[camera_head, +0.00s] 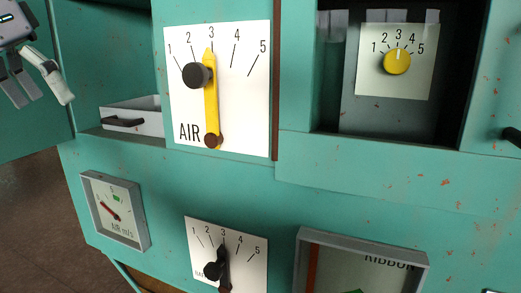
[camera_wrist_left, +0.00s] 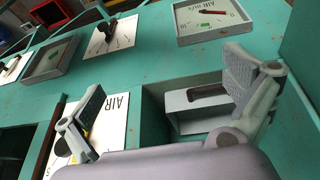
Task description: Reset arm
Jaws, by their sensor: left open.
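My left gripper (camera_head: 40,80) is at the upper left of the head view, in front of the teal machine and left of the AIR panel. It is open and empty. In the left wrist view my left gripper (camera_wrist_left: 170,115) shows its two fingers spread wide, with nothing between them but the machine behind. The white AIR panel (camera_head: 255,110) has a yellow lever (camera_head: 211,105) with a black knob, pointing at about 3. A small white drawer (camera_head: 150,122) with a dark handle sits in a recess beside it. My right gripper is in neither view.
An AIR m/s gauge (camera_head: 130,228) and a second dial panel with a black lever (camera_head: 222,270) are lower down. A yellow knob (camera_head: 397,61) sits in a recess at the upper right. A framed RIBBON display (camera_head: 405,252) is at the lower right. Brown floor (camera_head: 35,215) shows at left.

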